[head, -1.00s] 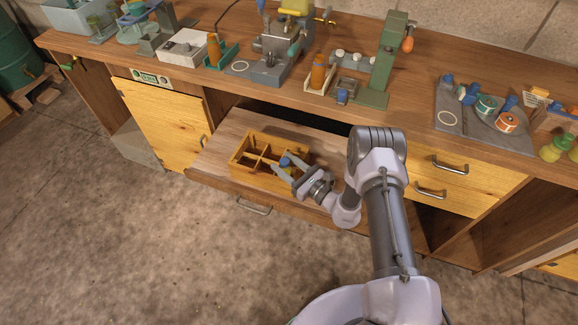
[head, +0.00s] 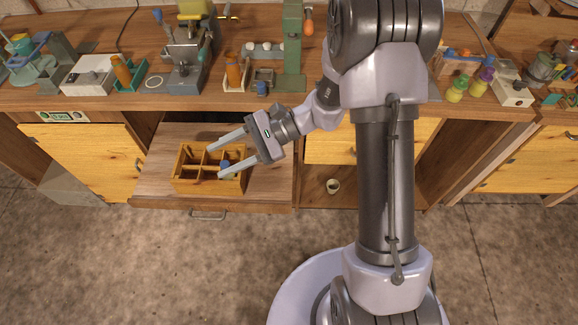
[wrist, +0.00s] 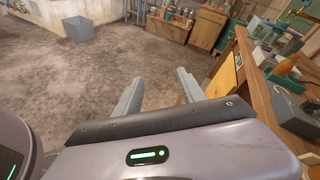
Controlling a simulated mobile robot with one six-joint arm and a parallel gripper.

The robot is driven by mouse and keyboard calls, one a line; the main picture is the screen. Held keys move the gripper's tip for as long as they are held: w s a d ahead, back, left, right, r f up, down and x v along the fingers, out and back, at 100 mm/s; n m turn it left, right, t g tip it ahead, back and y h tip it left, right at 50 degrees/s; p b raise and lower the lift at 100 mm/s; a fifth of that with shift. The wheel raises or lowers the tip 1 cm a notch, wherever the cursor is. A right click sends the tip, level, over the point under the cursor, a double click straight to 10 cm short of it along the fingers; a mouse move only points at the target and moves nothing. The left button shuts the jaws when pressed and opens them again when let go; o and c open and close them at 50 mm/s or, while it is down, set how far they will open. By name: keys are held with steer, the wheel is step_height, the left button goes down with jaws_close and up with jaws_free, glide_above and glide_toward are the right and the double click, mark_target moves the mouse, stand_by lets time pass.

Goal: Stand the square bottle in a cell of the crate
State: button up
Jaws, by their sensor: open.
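The wooden crate (head: 181,184) sits in the pulled-out drawer (head: 157,160) and is split into several cells. A blue-topped item (head: 224,165) stands in a right-hand cell; it may be the square bottle, but its body is mostly hidden by the crate walls and a finger. My gripper (head: 219,160) is open, its two long grey fingers pointing left, and looks to be above the crate. No object shows between its fingers (wrist: 158,92) in the wrist view, where the crate is out of sight.
The workbench (head: 190,101) behind the drawer carries orange bottles (head: 233,70) in holders, a grey-green stand (head: 292,50) and other apparatus. A small cup (head: 333,186) sits in an opening right of the drawer. The floor in front is clear.

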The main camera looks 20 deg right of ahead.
steer(key=s+d+r+n+t+h, duration=0.3)
steer(key=s+d+r+n+h, duration=0.1)
steer(key=s+d+r+h, duration=0.1)
steer(key=s+d+r+n+t+h, duration=0.2)
steer(key=s+d+r+n+h, duration=0.2)
steer(key=s+r+h, duration=0.3)
steer(key=s+d+r, duration=0.1)
steer(key=s+r, duration=0.1)
steer(key=s, duration=0.2)
steer(key=shift+s+d+n+t, duration=0.25)
steer(key=shift+d+n+t, duration=0.05)
steer(key=shift+d+t, duration=0.1)
steer(key=shift+r, duration=0.1)
